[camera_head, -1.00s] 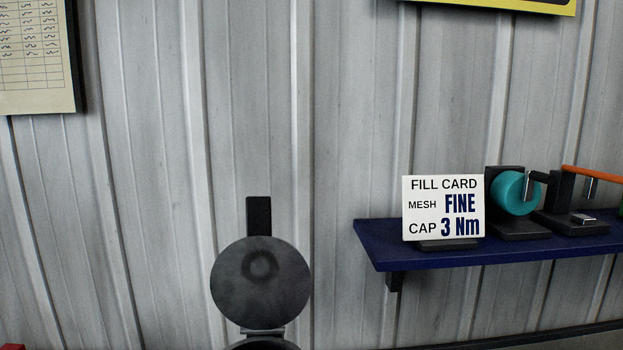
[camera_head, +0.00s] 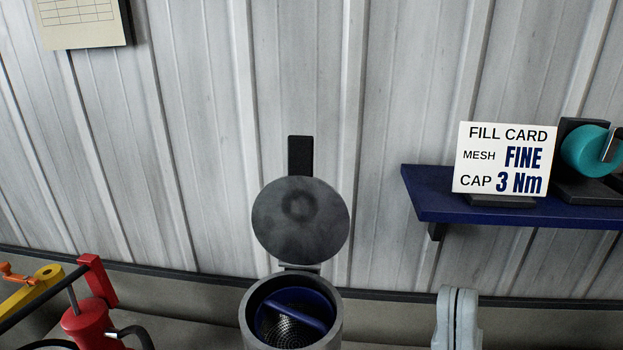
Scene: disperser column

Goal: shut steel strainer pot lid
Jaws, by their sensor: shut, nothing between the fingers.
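The steel strainer pot (camera_head: 333,327) stands at the bottom centre, cut off by the frame's lower edge. Its round dark grey lid (camera_head: 300,222) is open and stands up behind the mouth, joined at a hinge (camera_head: 300,268) on the back rim. A black upright bar (camera_head: 300,156) shows behind the lid's top. Inside the pot is a perforated metal strainer (camera_head: 283,330) with a blue rim and a blue bar across it (camera_head: 300,310). My gripper is not in view.
A blue shelf (camera_head: 430,200) at the right holds a fill card (camera_head: 505,158) and a teal roll (camera_head: 588,150). A red device (camera_head: 90,322) and a yellow-orange tool (camera_head: 28,290) stand at the lower left. A pale grey two-part shape (camera_head: 455,318) rises right of the pot; I cannot tell what it is.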

